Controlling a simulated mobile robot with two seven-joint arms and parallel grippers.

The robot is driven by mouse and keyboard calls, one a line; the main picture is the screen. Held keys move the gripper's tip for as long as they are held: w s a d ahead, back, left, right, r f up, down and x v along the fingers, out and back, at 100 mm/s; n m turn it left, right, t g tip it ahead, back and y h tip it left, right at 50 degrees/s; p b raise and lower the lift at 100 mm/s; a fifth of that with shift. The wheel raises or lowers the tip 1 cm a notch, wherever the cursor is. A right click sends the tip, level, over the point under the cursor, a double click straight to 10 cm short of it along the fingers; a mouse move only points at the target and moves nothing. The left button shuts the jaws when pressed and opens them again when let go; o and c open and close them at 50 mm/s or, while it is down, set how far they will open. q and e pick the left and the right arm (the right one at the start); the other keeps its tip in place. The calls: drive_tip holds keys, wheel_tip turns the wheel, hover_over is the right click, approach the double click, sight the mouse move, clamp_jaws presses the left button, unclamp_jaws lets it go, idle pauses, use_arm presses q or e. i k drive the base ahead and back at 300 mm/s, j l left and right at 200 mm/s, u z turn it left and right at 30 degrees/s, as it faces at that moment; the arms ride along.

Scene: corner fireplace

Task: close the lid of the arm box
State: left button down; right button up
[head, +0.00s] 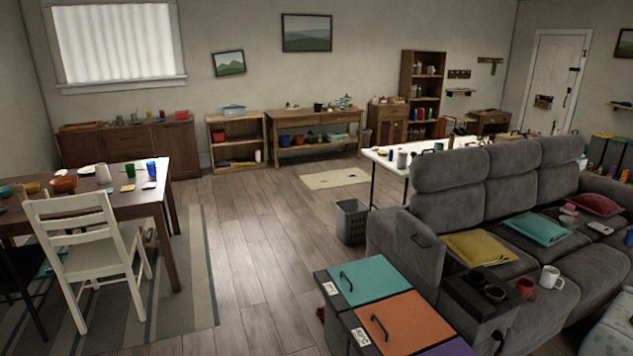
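I cannot tell for certain which thing is the arm box. The grey sofa (470,215) has a thick left arm (405,270) with a grey panel (413,232) at its top that bears a small dark strip. Whether this panel is a raised lid is too small to tell. A dark console (462,292) with cup holders sits at the sofa's front, near a red mug (526,288) and a white mug (550,278). Neither of my grippers is in view.
Lidded bins with teal (368,280), orange (405,320) and purple (450,348) tops stand close in front of the sofa's left arm. A grey basket (351,221) stands beyond them. The middle wooden floor (265,250) is clear.

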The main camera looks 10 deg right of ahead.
sight(422, 251)
drive_tip(key=i+z, duration=0.25)
drive_tip(key=z, duration=0.15)
drive_tip(key=i+j+z, duration=0.15)
drive_tip(key=z, duration=0.2)
drive_tip(key=i+j+z, duration=0.2)
drive_tip(key=z, duration=0.2)
drive_tip(key=i+j, duration=0.3)
drive_tip(key=i+j+z, duration=0.1)
drive_tip(key=i+j, duration=0.15)
drive_tip(key=j, duration=0.2)
drive_tip(key=i+j, duration=0.3)
drive_tip(key=j, duration=0.15)
drive_tip(key=i+j+z, duration=0.1)
drive_tip(key=i+j, duration=0.15)
drive_tip(key=j, duration=0.15)
drive_tip(key=i+j, duration=0.25)
drive_tip(key=j, duration=0.15)
drive_tip(key=i+j+z, duration=0.1)
drive_tip(key=i+j, duration=0.15)
drive_tip(key=j, duration=0.2)
drive_tip(key=i+j+z, duration=0.1)
drive_tip(key=i+j, duration=0.15)
drive_tip(key=j, duration=0.2)
drive_tip(key=i+j, duration=0.2)
drive_tip(key=j, duration=0.25)
